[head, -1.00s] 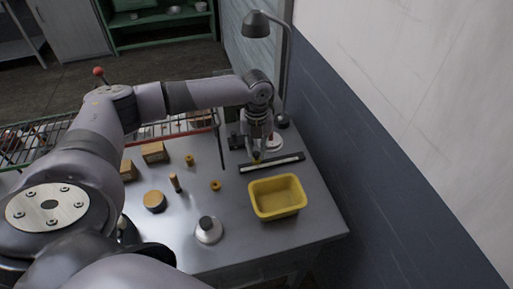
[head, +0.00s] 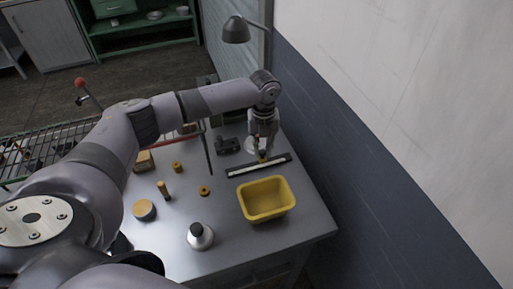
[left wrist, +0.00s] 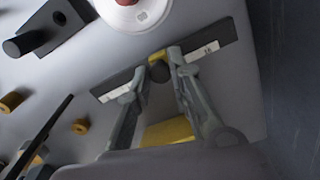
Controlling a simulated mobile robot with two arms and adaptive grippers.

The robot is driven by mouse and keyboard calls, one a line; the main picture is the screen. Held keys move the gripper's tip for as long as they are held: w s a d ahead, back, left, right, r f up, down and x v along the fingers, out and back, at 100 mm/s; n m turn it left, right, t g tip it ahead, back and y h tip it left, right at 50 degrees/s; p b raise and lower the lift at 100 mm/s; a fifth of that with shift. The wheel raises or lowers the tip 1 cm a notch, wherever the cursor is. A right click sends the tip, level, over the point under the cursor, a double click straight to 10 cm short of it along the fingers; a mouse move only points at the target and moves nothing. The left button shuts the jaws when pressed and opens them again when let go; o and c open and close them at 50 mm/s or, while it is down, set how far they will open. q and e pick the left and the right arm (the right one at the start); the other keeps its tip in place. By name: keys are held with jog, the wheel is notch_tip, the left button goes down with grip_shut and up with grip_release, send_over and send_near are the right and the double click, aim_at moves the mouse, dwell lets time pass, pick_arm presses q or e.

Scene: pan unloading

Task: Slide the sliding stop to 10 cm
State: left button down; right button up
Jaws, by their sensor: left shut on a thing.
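The sliding stop (left wrist: 157,58) is a small yellow block with a black knob on a dark rail with pale scale strips. The rail (head: 238,171) lies on the grey table behind the yellow bin, and it also shows in the left wrist view (left wrist: 227,32). The stop sits near the middle of the rail. My left gripper (head: 262,154) reaches down from above and is shut on the stop's knob, one finger on each side. A mark on the right-hand strip is too small to read surely. My right gripper is not in view.
A yellow bin (head: 267,211) stands just in front of the rail. A lamp (head: 237,30) stands behind, near the wall. A black block (head: 228,146), a silver weight (head: 200,238), yellow rings (head: 204,191) and wooden pieces (head: 144,210) stand to the left.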

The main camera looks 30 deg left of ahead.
aim_at(262, 151)
pick_arm(q)
jog(key=shift+a, duration=0.15)
jog(key=c, duration=1.8)
grip_release()
jog(key=o, duration=0.3)
jog(key=shift+o, duration=0.2)
jog(key=shift+s, duration=0.1)
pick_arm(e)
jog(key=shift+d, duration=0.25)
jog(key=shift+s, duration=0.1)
pick_arm(q)
notch_tip(262, 151, up, 12)
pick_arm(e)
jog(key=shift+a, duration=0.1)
